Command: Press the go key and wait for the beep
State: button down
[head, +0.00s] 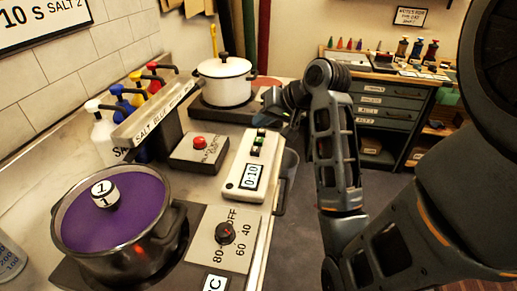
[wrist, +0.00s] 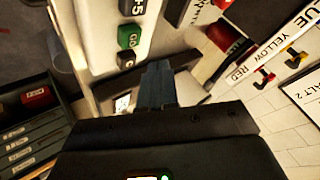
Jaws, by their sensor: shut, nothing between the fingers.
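The white timer box (head: 246,180) lies on the counter's right side in the head view, its display (head: 250,176) reading 0:10. The green go key (wrist: 128,35) shows in the wrist view, between a "+5" key (wrist: 132,8) and another dark key (wrist: 127,59). My gripper (wrist: 158,68) is shut and empty, its fingertips beside the keys in the picture. In the head view my gripper (head: 272,100) is beyond the timer's far end. I see no finger over the go key, and I cannot tell the fingertips' height above the box.
A dark box with a red button (head: 199,141) stands left of the timer. A purple-filled pot (head: 112,215) is at the front left and a white lidded pot (head: 223,82) behind. A sign bar (head: 150,115) and several colored bottles stand at the left. A drawer cabinet (head: 383,105) is across the floor.

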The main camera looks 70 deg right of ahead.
aim_at(262, 140)
jog(key=shift+f+b, duration=0.3)
jog(key=shift+f, duration=0.75)
jog(key=shift+f, duration=0.15)
dwell(1.1)
jog(key=shift+f, duration=0.3)
jog(key=shift+f, duration=0.45)
dwell(0.7)
jog(key=shift+r, duration=0.15)
jog(key=shift+r+p, duration=0.75)
jog(key=shift+p, duration=0.45)
